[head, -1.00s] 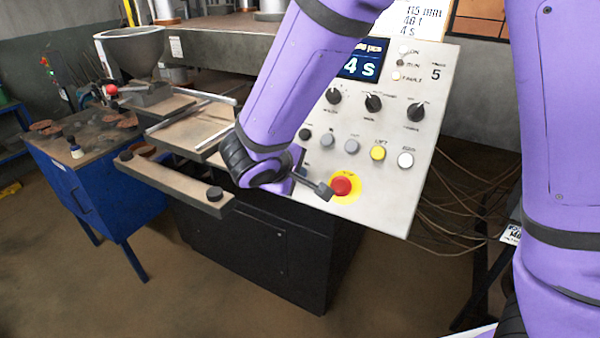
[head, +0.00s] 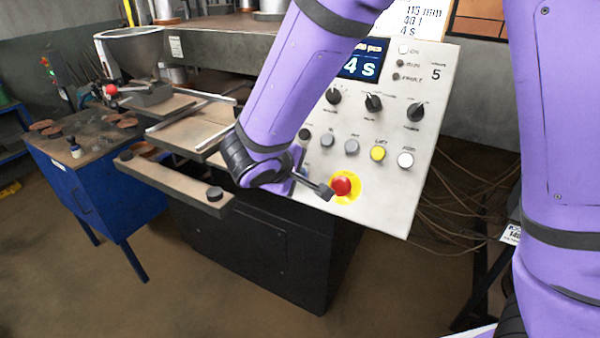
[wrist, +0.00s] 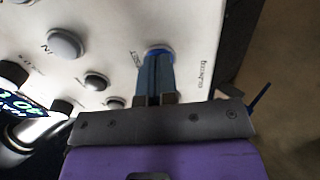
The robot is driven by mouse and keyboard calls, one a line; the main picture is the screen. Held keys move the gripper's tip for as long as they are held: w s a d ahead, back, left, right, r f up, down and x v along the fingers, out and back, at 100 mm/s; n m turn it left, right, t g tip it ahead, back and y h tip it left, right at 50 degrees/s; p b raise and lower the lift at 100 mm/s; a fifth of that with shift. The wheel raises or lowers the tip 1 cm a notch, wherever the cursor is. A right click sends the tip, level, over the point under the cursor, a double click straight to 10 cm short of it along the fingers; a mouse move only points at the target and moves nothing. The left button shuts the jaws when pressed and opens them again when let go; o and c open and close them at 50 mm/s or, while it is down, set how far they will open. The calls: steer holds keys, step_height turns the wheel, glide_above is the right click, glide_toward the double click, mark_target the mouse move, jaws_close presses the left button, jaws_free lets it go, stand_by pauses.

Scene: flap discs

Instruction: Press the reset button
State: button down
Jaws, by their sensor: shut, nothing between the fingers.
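In the wrist view a blue button (wrist: 158,48) sits on the pale control panel, with a small label beside it that looks like "RESET", seen at an angle. My gripper (wrist: 154,80) is shut and empty, its bluish fingertips pointing at this button. The tips overlap the button's near side and appear to touch it or nearly so; how far it is pushed in cannot be told.
A red stop button (head: 341,186) on a yellow disc lies close to my wrist. The panel (head: 385,195) also carries grey, yellow and white buttons, dark knobs and a display. A press table with rails (head: 190,130) and a blue cabinet (head: 100,195) stand left.

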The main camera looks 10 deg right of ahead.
steer(key=v, duration=0.7)
steer(key=shift+s+a+r, duration=0.2)
steer(key=shift+s+r, duration=0.05)
stand_by(0.3)
steer(key=shift+d, duration=0.1)
steer(key=s+d+r+m+g+y, duration=0.15)
steer(key=s+d+r+m, duration=0.3)
steer(key=d, duration=0.65)
steer(key=s+d+r+m+g+y, duration=0.1)
steer(key=s+d+r+m+g, duration=0.35)
steer(key=d, duration=0.65)
steer(key=s+d+r+m+t+y, duration=0.1)
steer(key=s+d+r+t+y, duration=0.2)
steer(key=s, duration=0.5)
steer(key=shift+d+r+t+y, duration=0.3)
steer(key=shift+r+y, duration=0.05)
steer(key=shift+r, duration=0.4)
